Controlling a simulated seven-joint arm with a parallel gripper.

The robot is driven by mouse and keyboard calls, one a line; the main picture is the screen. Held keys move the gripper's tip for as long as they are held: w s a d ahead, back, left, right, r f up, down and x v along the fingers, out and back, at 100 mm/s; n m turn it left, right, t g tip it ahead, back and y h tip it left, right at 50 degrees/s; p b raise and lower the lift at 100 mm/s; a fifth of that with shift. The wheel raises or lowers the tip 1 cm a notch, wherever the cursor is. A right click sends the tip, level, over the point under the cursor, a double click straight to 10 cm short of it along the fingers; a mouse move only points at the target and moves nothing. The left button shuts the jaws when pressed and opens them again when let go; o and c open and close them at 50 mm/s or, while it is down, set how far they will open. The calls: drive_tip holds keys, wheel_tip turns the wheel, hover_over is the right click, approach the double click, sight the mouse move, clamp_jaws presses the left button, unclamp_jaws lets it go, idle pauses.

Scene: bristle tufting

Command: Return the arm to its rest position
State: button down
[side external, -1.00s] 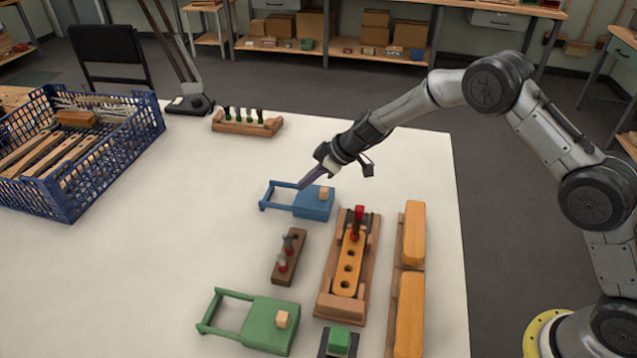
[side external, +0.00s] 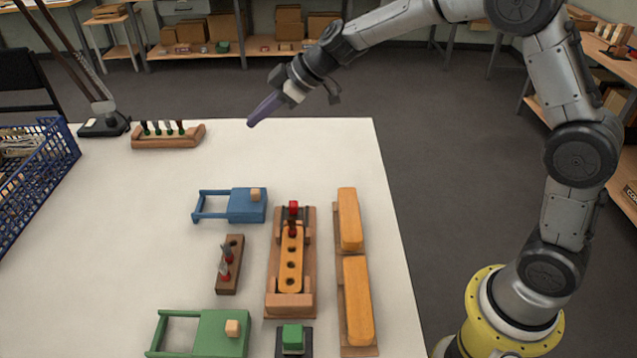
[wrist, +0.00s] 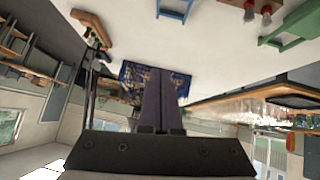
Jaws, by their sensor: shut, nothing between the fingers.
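My gripper (side external: 252,121) is raised over the far right part of the white table, its purple fingers shut and pointing down to the left. It holds nothing. In the wrist view its fingers (wrist: 160,95) lie together above the dark gripper body. The arm stretches up from the yellow base at the right. No object touches the gripper.
On the table (side external: 120,225) stand a blue box with a frame handle (side external: 247,206), a green one (side external: 218,335), a wooden fixture (side external: 290,305), a small peg block (side external: 229,275), orange blocks (side external: 357,300), and a rack (side external: 167,136). A blue crate (side external: 40,185) is far left.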

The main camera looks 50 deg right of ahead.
drive_tip(key=s+d+r+h, duration=0.1)
drive_tip(key=s+r, duration=0.3)
drive_tip(key=s, duration=0.4)
drive_tip(key=s+d+r+m, duration=0.1)
drive_tip(key=s+r, duration=0.3)
drive_tip(key=s, duration=0.3)
drive_tip(key=s+d+r+h, duration=0.1)
drive_tip(key=s+r, duration=0.3)
drive_tip(key=s, duration=0.4)
drive_tip(key=s+d+f+m+h, duration=0.1)
drive_tip(key=s+d+f+m, duration=0.1)
drive_tip(key=s, duration=0.3)
drive_tip(key=s+d+f+m+g+h, duration=0.1)
drive_tip(key=s+d+f+m, duration=0.2)
drive_tip(key=s, duration=0.3)
drive_tip(key=s+d+f+m+h, duration=0.1)
drive_tip(key=s+d+f+m, duration=0.1)
drive_tip(key=s+f+m, duration=0.1)
drive_tip(key=shift+s+d+f+m+g+h, duration=0.2)
drive_tip(key=shift+s+f+m+g+h, duration=0.15)
drive_tip(key=shift+s+f, duration=0.65)
drive_tip(key=shift+s+r, duration=0.2)
drive_tip(key=shift+r, duration=0.05)
